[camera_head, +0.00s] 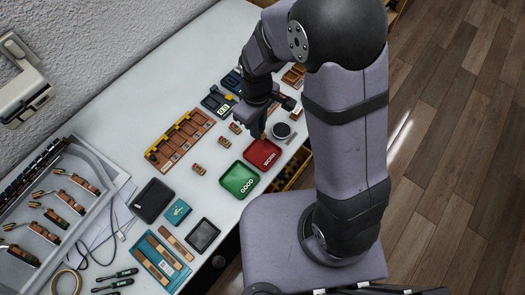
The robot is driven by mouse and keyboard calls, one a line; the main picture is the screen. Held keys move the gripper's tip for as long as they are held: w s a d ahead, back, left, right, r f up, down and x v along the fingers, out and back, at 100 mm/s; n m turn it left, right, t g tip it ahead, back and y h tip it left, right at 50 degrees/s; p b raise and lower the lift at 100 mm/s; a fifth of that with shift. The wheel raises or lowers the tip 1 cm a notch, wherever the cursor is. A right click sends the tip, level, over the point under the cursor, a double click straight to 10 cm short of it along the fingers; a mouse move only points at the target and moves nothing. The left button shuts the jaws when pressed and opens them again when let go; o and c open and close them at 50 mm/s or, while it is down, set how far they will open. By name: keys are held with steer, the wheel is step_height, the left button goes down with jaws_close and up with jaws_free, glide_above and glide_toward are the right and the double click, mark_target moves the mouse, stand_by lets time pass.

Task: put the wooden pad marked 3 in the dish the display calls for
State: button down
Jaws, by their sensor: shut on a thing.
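My gripper (257,132) points down just above the far edge of the red dish (262,153), marked WORN. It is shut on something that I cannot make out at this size. The green dish (239,179), marked GOOD, stands in front and to the left; it looks empty. Small wooden pads lie on the table left of the dishes: one (198,169) lowest, one (224,142) higher, one (236,128) near the gripper. Their marks are too small to read. A small lit display (223,108) shows digits on a dark device; I cannot read them surely.
A wooden rack (158,157) with compartments stands left of the pads. A round dark-topped container (282,130) is close right of the gripper. A black case (152,200), teal box (178,212) and dark tray (202,236) lie nearer. White table (120,120) is clear at the back left.

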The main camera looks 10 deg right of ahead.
mark_target(261, 154)
steer(key=shift+s+d, duration=0.2)
steer(key=shift+s, duration=0.25)
steer(key=shift+s+d, duration=0.2)
steer(key=shift+s, duration=0.25)
steer(key=shift+f, duration=0.2)
steer(key=shift+f+p, duration=0.65)
steer(key=shift+f, duration=4.2)
steer(key=shift+f, duration=0.15)
steer(key=c, duration=1.7)
jaws_free()
steer(key=shift+o, duration=0.2)
steer(key=shift+r+b, duration=0.75)
steer(key=shift+r, duration=5.45)
